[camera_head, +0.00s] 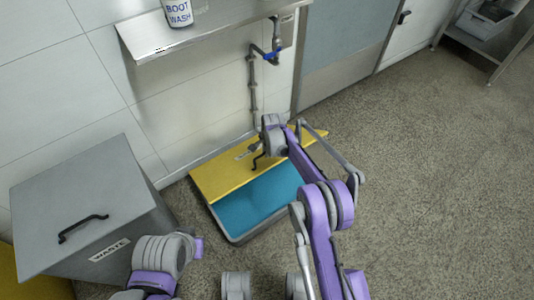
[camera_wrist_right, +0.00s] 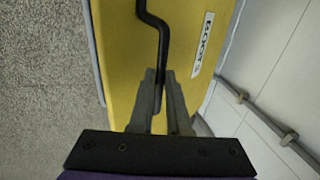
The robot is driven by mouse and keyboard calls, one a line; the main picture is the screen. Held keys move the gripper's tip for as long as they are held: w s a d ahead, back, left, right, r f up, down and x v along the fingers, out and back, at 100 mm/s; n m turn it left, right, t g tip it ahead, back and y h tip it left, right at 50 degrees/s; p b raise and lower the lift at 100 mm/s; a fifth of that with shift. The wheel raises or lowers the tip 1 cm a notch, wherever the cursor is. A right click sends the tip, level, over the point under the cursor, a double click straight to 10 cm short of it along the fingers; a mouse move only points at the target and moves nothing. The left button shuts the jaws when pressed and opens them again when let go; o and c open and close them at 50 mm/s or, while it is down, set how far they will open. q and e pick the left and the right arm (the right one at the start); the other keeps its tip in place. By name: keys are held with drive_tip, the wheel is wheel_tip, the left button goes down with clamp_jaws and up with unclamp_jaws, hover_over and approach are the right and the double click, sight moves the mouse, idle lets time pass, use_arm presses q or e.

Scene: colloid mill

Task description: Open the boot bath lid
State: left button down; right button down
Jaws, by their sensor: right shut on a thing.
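The boot bath (camera_head: 236,240) is a grey tray on the floor by the wall, with blue (camera_head: 262,198) showing inside its front part. Its yellow lid (camera_head: 218,178) is raised and stands tilted over the back of the tray, towards the wall. The lid's bent black handle (camera_wrist_right: 151,22) runs between the fingers of my right gripper (camera_wrist_right: 160,78), which is shut on it. In the head view my right arm hides part of the lid and the tray's right side. Only links of my left arm show at bottom left; its gripper is out of view.
A grey waste bin (camera_head: 88,200) with a black handle stands left of the bath. A metal shelf (camera_head: 205,38) with a boot wash container (camera_head: 178,12) and a pipe with a blue valve (camera_head: 270,56) are on the wall above.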

drive_tip(key=shift+a+f, duration=0.1)
drive_tip(key=shift+a, duration=0.25)
drive_tip(key=c, duration=0.9)
unclamp_jaws()
drive_tip(key=shift+w+f, duration=0.1)
drive_tip(key=shift+d, duration=0.2)
drive_tip(key=shift+r, duration=0.35)
drive_tip(key=r+p, duration=0.1)
drive_tip(key=r, duration=0.2)
drive_tip(key=s+r, duration=0.1)
drive_tip(key=r, duration=0.2)
drive_tip(key=s+d+r+p, duration=0.1)
drive_tip(key=r, duration=0.3)
drive_tip(key=shift+d+p, duration=0.1)
drive_tip(key=shift+p, duration=0.2)
